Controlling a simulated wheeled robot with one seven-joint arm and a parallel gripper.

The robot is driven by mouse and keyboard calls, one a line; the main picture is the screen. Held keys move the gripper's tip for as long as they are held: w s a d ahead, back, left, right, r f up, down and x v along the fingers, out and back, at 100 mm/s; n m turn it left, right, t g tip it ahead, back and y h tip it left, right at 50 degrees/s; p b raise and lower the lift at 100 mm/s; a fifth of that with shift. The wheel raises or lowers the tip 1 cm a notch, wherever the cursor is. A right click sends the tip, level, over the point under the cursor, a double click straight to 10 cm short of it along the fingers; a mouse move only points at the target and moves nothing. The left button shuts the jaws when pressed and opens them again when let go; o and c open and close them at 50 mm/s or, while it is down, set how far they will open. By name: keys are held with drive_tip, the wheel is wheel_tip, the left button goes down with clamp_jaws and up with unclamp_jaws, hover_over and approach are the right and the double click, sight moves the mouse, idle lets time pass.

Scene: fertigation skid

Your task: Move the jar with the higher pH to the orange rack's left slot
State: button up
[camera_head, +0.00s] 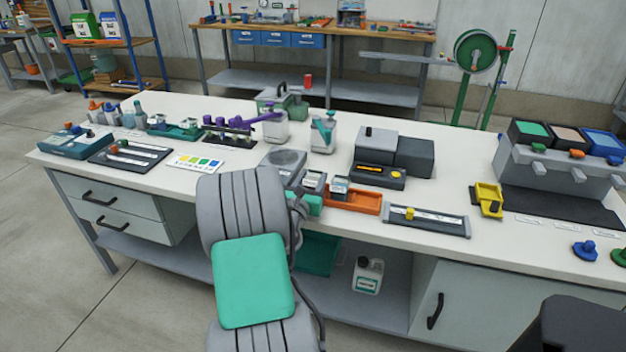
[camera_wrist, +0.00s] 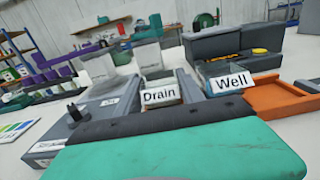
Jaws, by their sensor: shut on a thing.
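My gripper (camera_head: 312,186) is shut on the jar labelled "Drain" (camera_wrist: 160,94), which sits between its grey fingers in the wrist view. A second jar, labelled "Well" (camera_wrist: 230,82), stands just right of it; it also shows in the head view (camera_head: 340,186). The orange rack (camera_head: 366,202) lies to the right of my gripper, and its bare right part shows in the wrist view (camera_wrist: 288,98). No pH value is readable. The Drain jar's base is hidden by my gripper.
A dark device with a yellow display (camera_head: 376,172) stands behind the rack. A tray with a yellow slider (camera_head: 428,221) lies to the right. A grey box with a dark knob (camera_wrist: 72,130) is left of the Drain jar. Clear containers (camera_head: 323,134) stand behind.

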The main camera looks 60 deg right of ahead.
drive_tip(key=o, duration=1.5)
drive_tip(key=shift+f, duration=0.15)
drive_tip(key=shift+c, duration=0.2)
